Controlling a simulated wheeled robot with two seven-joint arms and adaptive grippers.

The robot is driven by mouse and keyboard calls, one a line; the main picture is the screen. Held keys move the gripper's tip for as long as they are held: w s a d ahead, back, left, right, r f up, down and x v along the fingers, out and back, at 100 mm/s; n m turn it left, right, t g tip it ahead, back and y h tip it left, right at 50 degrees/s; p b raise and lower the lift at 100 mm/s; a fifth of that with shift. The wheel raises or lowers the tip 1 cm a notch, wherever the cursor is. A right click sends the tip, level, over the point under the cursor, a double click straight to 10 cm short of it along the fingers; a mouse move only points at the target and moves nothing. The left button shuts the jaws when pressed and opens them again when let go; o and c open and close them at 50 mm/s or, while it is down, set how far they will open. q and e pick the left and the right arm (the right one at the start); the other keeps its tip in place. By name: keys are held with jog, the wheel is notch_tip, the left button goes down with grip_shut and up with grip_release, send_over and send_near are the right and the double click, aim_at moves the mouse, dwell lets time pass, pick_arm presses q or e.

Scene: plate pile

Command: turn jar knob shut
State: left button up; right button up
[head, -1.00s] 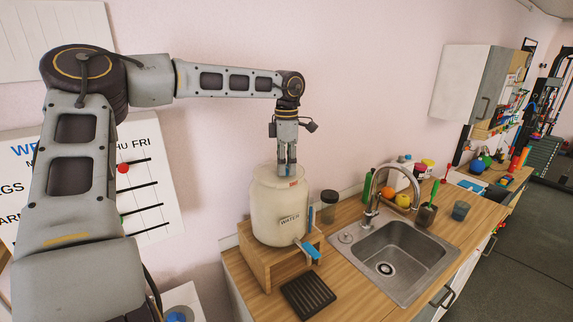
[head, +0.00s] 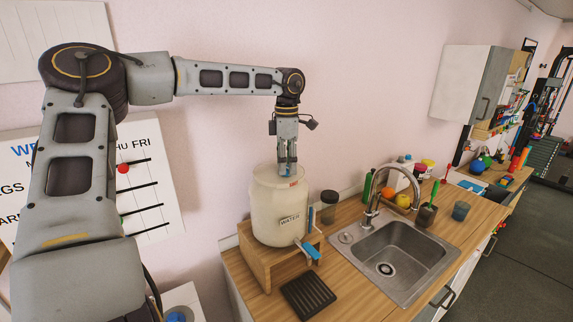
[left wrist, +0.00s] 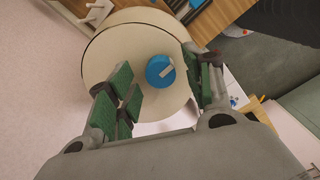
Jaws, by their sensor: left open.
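A cream water jar (head: 279,215) stands upright on a wooden stand. In the left wrist view I look down on its round pale lid (left wrist: 125,52), with a round blue knob (left wrist: 160,70) at its middle and a pale bar mark across the knob. My left gripper (head: 287,168) points straight down over the lid. In the left wrist view its green-padded fingers (left wrist: 166,86) are spread, one pair left of the knob and one right, with visible gaps to it. The fingers partly hide the knob in the head view. My right gripper is not in view.
The wooden stand (head: 266,270) sits at the counter's left end. A blue-handled tap (head: 311,251) sticks out low on the jar. A dark slatted tray (head: 308,295) lies in front, a lidded glass jar (head: 329,207) stands behind right, and a sink (head: 393,262) is further right.

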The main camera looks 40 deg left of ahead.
aim_at(287, 167)
pick_arm(q)
notch_tip(287, 167, up, 11)
jog(key=shift+r, duration=0.15)
dwell(0.4)
dwell(0.7)
